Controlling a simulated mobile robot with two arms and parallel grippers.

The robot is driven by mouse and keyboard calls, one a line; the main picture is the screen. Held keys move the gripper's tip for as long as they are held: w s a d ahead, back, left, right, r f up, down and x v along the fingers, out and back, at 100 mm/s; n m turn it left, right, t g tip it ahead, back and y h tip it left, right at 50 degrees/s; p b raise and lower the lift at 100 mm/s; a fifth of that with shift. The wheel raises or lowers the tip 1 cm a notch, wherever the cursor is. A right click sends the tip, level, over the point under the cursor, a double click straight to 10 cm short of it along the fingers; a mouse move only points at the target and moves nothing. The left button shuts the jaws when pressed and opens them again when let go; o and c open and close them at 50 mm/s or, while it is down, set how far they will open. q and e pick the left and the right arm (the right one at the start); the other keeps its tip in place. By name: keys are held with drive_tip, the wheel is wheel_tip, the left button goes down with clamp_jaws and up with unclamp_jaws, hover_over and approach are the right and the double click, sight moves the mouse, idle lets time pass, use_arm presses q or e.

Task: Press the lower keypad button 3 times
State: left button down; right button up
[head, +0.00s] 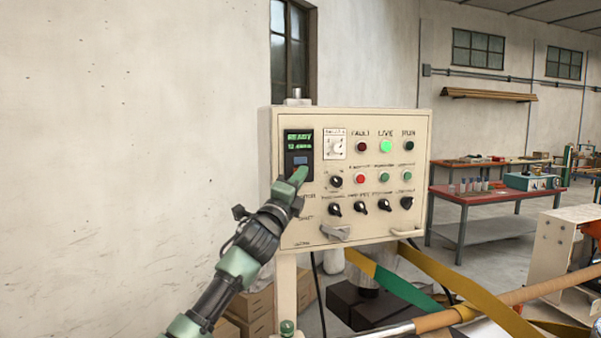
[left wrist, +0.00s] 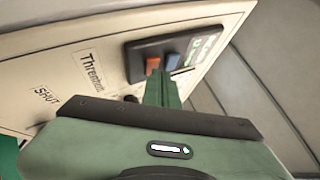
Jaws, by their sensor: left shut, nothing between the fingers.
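The cream control panel (head: 345,230) stands in front of me with a dark keypad unit (head: 290,153) at its upper left. The unit has a green-lit display reading READY (head: 298,138) and a blue button (head: 300,161) below it. In the left wrist view the blue button (left wrist: 173,61) sits beside an orange button (left wrist: 152,65), which is farther from the display and so the lower one. My left gripper (head: 300,173) is shut and empty, its tips at the orange button, which it hides in the head view. Whether they touch is unclear. My right gripper is out of view.
Several knobs (head: 336,181) and a red button (head: 360,179) lie right of the keypad. The green LIVE lamp (head: 386,146) is lit. A handle (head: 335,233) juts out low on the panel. Yellow and green straps (head: 440,275) and a red-topped workbench (head: 480,192) stand to the right.

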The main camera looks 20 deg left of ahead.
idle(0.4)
use_arm(q)
drive_tip(key=shift+s+d, duration=0.35)
drive_tip(key=shift+s, duration=0.3)
drive_tip(key=s+d, duration=0.1)
drive_tip(key=s, duration=0.1)
drive_tip(key=s+d, duration=0.1)
drive_tip(key=s, duration=0.1)
drive_tip(key=shift+d, duration=0.4)
drive_tip(key=shift+f, duration=0.1)
idle(0.5)
